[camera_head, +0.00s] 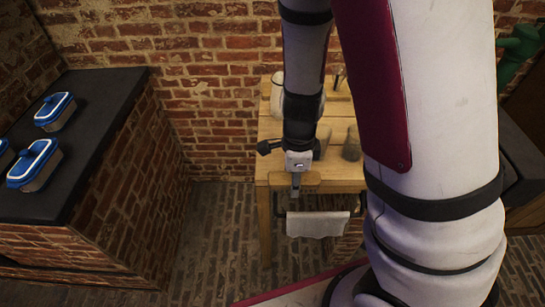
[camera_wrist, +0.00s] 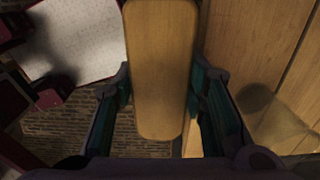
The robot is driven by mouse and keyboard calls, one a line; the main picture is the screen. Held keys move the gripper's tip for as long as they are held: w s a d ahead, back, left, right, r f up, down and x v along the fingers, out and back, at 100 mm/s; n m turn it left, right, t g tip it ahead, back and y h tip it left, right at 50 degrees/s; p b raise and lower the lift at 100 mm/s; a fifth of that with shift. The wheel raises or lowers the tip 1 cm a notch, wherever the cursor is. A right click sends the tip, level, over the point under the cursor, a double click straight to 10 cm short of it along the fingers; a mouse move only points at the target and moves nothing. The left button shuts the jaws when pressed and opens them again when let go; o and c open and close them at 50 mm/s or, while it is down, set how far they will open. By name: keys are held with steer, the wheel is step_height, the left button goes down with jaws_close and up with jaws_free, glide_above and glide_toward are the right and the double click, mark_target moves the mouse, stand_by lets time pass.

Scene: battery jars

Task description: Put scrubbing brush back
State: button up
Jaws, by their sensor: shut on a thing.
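My gripper (camera_wrist: 160,88) is shut on the scrubbing brush (camera_wrist: 160,45), with one finger against each long side. The brush shows as a long, rounded wooden back; its bristles are hidden in this view. In the head view my gripper (camera_head: 296,184) is at the front edge of the wooden table (camera_head: 266,180), above the hanging towel. A small brown wooden piece beside it (camera_head: 312,178) looks like the brush, but it is partly hidden. In the wrist view the tabletop (camera_wrist: 235,40) lies just right of the brush.
A pale towel (camera_head: 318,224) hangs on a dark bar at the table's front. Jars (camera_head: 352,145) stand on the table behind my gripper. A dark counter (camera_head: 95,100) at the left holds blue-lidded boxes (camera_head: 55,110). The brick floor between counter and table is clear.

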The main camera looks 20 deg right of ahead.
glide_above(276, 155)
steer(key=shift+s+d+f, duration=0.1)
steer(key=shift+s+f, duration=0.1)
steer(key=shift+f, duration=0.5)
steer(key=shift+w, duration=0.15)
steer(key=shift+f, duration=1.75)
steer(key=shift+f, duration=0.15)
steer(key=o, duration=1.3)
